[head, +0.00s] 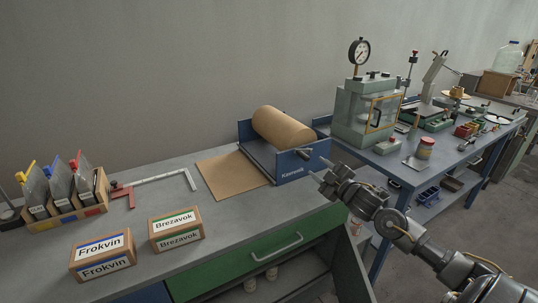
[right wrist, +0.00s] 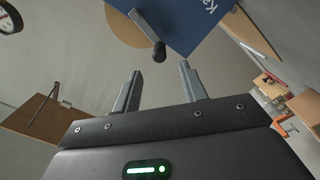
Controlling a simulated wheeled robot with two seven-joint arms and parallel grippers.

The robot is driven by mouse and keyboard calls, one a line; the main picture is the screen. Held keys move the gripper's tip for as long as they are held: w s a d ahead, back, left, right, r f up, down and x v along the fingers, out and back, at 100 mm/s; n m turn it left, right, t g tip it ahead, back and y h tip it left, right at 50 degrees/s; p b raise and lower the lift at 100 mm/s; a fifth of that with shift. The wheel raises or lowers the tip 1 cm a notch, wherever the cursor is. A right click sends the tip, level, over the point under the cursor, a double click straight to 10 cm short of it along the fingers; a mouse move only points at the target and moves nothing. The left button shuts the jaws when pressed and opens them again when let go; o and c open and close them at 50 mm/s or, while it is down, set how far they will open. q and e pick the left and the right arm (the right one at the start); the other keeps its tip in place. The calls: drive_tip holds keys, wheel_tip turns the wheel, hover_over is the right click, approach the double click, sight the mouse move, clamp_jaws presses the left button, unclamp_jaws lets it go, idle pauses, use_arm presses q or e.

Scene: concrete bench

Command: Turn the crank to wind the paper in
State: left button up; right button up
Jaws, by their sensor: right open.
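A brown paper roll (head: 283,127) lies in a blue-sided holder (head: 300,165) on the grey bench. A flat sheet of paper (head: 230,172) extends from it to the left over the bench top. The crank (right wrist: 143,24) shows in the right wrist view as a grey arm with a dark knob (right wrist: 159,51) in front of the blue side plate. My right gripper (head: 319,177) is just right of the holder, its fingers pointing at it. In the right wrist view its fingers (right wrist: 161,78) are open and empty, with the knob beyond and between the tips. My left gripper is not in view.
A second blue bench (head: 400,172) with a gauge press (head: 368,113) stands to the right.

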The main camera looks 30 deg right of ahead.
sight(301, 154)
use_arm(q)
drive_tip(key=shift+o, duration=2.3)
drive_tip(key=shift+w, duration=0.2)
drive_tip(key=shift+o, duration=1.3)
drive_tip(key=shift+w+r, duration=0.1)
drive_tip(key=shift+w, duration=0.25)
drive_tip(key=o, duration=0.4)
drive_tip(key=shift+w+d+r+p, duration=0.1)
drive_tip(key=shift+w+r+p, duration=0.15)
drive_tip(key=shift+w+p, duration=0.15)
use_arm(e)
drive_tip(key=w, duration=0.5)
drive_tip(key=shift+d+r, duration=0.15)
drive_tip(key=w, duration=0.5)
drive_tip(key=shift+w, duration=0.4)
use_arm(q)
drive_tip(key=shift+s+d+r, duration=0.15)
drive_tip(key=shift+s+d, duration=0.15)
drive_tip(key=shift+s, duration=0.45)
use_arm(e)
drive_tip(key=shift+d, duration=0.1)
